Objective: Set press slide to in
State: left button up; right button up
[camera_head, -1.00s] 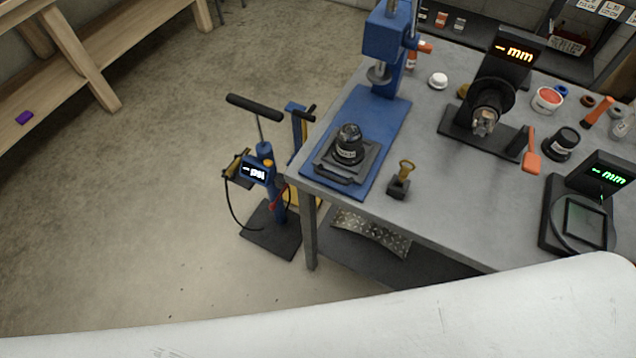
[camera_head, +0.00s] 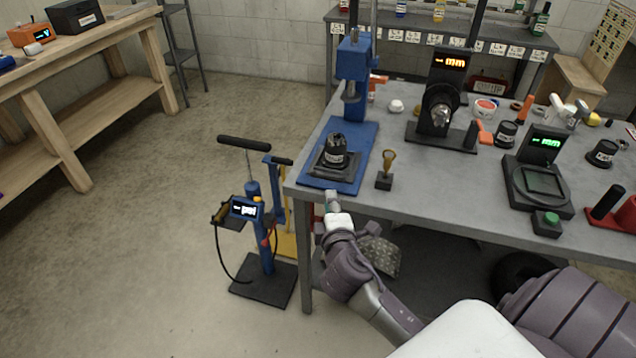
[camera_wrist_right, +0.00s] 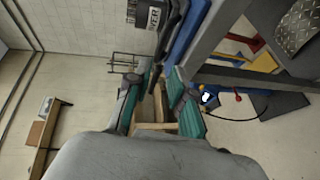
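The blue arbor press (camera_head: 352,75) stands at the left front of the grey bench. Its black slide (camera_head: 322,172) lies on the blue base plate (camera_head: 368,140), forward of the ram, near the bench's front edge. A black cup with a pale label (camera_head: 335,150) sits on the slide. My right gripper (camera_head: 331,197) is just in front of the slide, at the bench edge. In the right wrist view its two teal-padded fingers (camera_wrist_right: 153,82) are apart, close to the black slide (camera_wrist_right: 171,35) and labelled cup (camera_wrist_right: 146,12). Contact cannot be told. My left gripper is not in view.
A small block with a brass-coloured handle (camera_head: 386,170) stands right of the press. Two displays (camera_head: 452,62) (camera_head: 546,143) stand farther right. A blue floor pump (camera_head: 255,225) stands left of the bench leg. The floor at left is clear.

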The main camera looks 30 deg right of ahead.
aim_at(325, 177)
jog(key=x, duration=1.1)
jog(key=shift+p, duration=0.35)
jog(key=shift+w+d, duration=0.1)
jog(key=shift+w, duration=0.25)
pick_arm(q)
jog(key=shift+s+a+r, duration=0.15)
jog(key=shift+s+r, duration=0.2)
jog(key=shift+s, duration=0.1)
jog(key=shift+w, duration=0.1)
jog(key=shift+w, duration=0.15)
pick_arm(e)
grip_shut()
